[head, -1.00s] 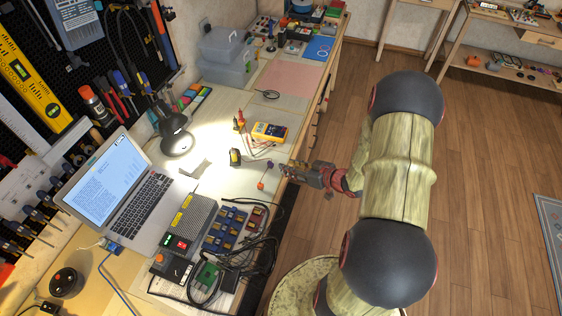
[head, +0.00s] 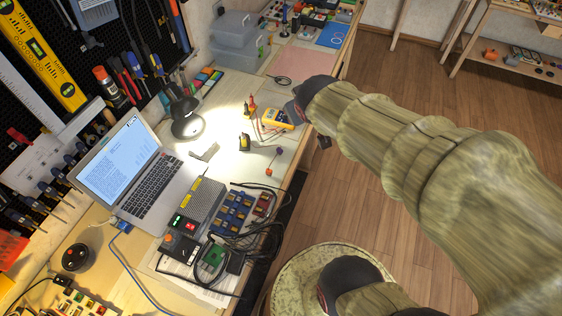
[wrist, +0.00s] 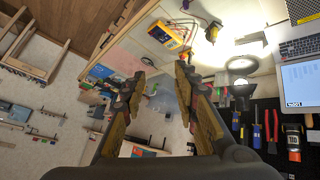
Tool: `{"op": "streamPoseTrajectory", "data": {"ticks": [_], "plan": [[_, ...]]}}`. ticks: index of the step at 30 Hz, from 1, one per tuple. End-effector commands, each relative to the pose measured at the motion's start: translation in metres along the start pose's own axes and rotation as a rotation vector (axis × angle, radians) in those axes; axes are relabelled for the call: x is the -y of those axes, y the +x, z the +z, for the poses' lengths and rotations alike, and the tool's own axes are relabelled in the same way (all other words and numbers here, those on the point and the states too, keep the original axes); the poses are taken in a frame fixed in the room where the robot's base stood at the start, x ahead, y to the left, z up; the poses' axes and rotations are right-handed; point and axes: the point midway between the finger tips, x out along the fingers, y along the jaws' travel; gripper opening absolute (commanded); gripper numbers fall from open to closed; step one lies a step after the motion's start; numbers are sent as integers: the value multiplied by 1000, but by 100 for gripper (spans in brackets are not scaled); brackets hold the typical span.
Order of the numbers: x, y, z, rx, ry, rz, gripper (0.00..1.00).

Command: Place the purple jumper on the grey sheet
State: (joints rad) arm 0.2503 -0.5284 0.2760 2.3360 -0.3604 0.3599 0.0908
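A small purple piece (head: 279,149), which looks like the purple jumper, lies on the pale worktop near its front edge. A thin lead seems to join it to a small orange-red piece (head: 269,171).
A yellow multimeter (head: 276,118) with red leads and a small black-yellow tool (head: 244,141) stand near the jumper. A lamp (head: 187,122), a laptop (head: 128,168) and blue modules (head: 232,212) with black cables surround the sheet.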

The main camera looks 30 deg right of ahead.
Motion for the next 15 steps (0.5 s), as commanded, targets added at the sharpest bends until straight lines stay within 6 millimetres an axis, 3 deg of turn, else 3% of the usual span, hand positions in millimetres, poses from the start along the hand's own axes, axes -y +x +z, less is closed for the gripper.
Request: {"op": "streamPoseTrajectory", "data": {"ticks": [1, 6, 10, 15], "plan": [[20, -33, 7, 16, 10, -38, 30], [76, -108, 51, 114, 33, -187, 30], [99, -139, 75, 160, 27, -266, 30], [106, -149, 84, 180, 24, -294, 30]]}}
